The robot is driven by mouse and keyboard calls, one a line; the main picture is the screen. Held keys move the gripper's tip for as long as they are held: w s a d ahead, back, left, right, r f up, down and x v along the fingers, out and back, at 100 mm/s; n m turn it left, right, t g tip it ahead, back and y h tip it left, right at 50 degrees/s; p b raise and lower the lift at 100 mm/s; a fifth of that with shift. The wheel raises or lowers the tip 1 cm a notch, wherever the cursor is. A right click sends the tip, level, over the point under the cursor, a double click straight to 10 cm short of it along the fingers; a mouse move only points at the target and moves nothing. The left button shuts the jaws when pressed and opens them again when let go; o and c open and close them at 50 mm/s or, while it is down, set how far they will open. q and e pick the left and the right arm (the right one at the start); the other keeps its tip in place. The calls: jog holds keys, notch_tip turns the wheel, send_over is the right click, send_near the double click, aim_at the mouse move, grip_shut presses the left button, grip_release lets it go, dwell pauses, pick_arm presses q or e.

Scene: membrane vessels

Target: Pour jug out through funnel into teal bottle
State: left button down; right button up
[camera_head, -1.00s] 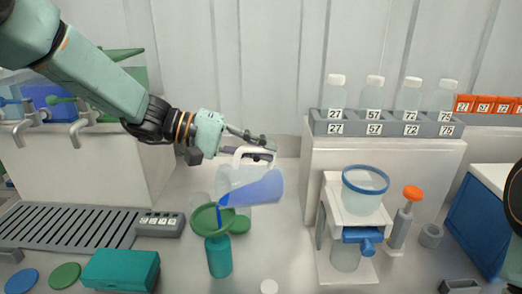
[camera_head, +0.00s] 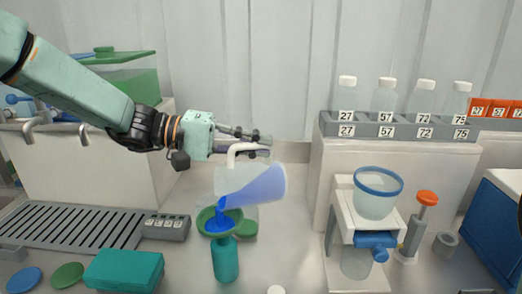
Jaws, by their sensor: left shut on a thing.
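My left gripper (camera_head: 262,145) is shut on the white handle of the clear jug (camera_head: 232,178). The jug is tilted, with its mouth low on the left, and blue liquid lies along its lower side. Blue liquid runs from its mouth into the green funnel (camera_head: 205,222) just below. Blue liquid shows inside the funnel. The funnel sits upright in the neck of the teal bottle (camera_head: 226,262), which stands on the bench. The level inside the bottle cannot be seen. My right gripper is not in view.
A teal box (camera_head: 124,270) and a slatted grey rack (camera_head: 60,228) lie left of the bottle. A white stand with a blue-rimmed vessel (camera_head: 376,198) is at right. Numbered bottles (camera_head: 385,95) stand on a shelf behind.

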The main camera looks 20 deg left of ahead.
pick_arm(q)
jog(key=shift+s+a+r, duration=0.1)
dwell(0.6)
jog(key=shift+s+a+r+h+b, duration=0.2)
jog(key=shift+s+a+h+b, duration=0.25)
jog(key=shift+b, duration=0.8)
jog(key=shift+s+a+r+m+t+h+b, duration=0.2)
jog(key=shift+a+r+m+t+h+b, duration=0.2)
jog(key=shift+b, duration=0.3)
jog(key=shift+s, duration=0.1)
jog(key=shift+s+a+r+h+b, duration=0.1)
jog(key=shift+s+a+h+b, duration=0.45)
jog(key=shift+b, duration=0.85)
jog(key=shift+s+a+r+m+t+h+b, duration=0.2)
jog(key=shift+a+m+t+h+b, duration=0.15)
jog(key=shift+h+b, duration=0.2)
jog(key=shift+d, duration=0.1)
